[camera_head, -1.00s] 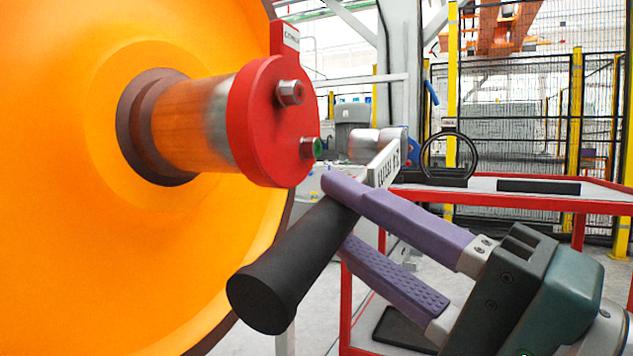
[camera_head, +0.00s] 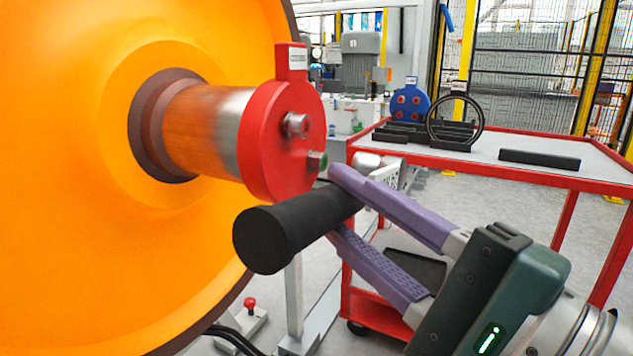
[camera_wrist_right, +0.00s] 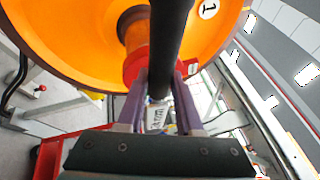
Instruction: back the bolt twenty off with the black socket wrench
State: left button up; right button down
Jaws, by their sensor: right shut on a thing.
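The black socket wrench (camera_head: 300,222) is in my right gripper (camera_head: 341,203), whose purple fingers are shut on its handle. The thick handle end points left toward the camera, and its metal head (camera_head: 376,163) is farther back. The handle also shows across the top of the right wrist view (camera_wrist_right: 170,35). The red end cap (camera_head: 268,150) on the axle carries an upper bolt (camera_head: 297,125) and a lower, green-marked bolt (camera_head: 317,161). I cannot read which is bolt twenty. The wrench appears apart from both bolts. My left gripper is not in view.
The large orange wheel (camera_head: 70,180) fills the left side. A red-framed cart (camera_head: 520,174) stands behind my right gripper, with a blue part (camera_head: 410,103), a black ring on a stand (camera_head: 455,122) and a black block (camera_head: 540,160) on top. A grey post (camera_head: 294,300) stands below the cap.

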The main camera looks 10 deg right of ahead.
jog(key=shift+w+d+r+m+g+h+p, duration=0.1)
jog(key=shift+w+r+m+g+h+p, duration=0.15)
jog(key=shift+r+m+p, duration=0.8)
jog(key=shift+w+d+r+m+g+h+p, duration=0.15)
jog(key=shift+r+p, duration=1.05)
jog(key=shift+p, duration=1.3)
jog(key=shift+w+r+m+g+h+p, duration=0.25)
jog(key=shift+r+m+p, duration=0.65)
jog(key=shift+p, duration=0.9)
jog(key=shift+w+a+f+n, duration=0.1)
jog(key=shift+w+a+n, duration=0.2)
jog(key=shift+w+a, duration=0.5)
jog(key=shift+a, duration=0.4)
jog(key=shift+w+a, duration=0.2)
jog(key=shift+a, duration=0.05)
jog(key=shift+w+a, duration=0.55)
jog(key=shift+a, duration=0.3)
jog(key=shift+f, duration=0.1)
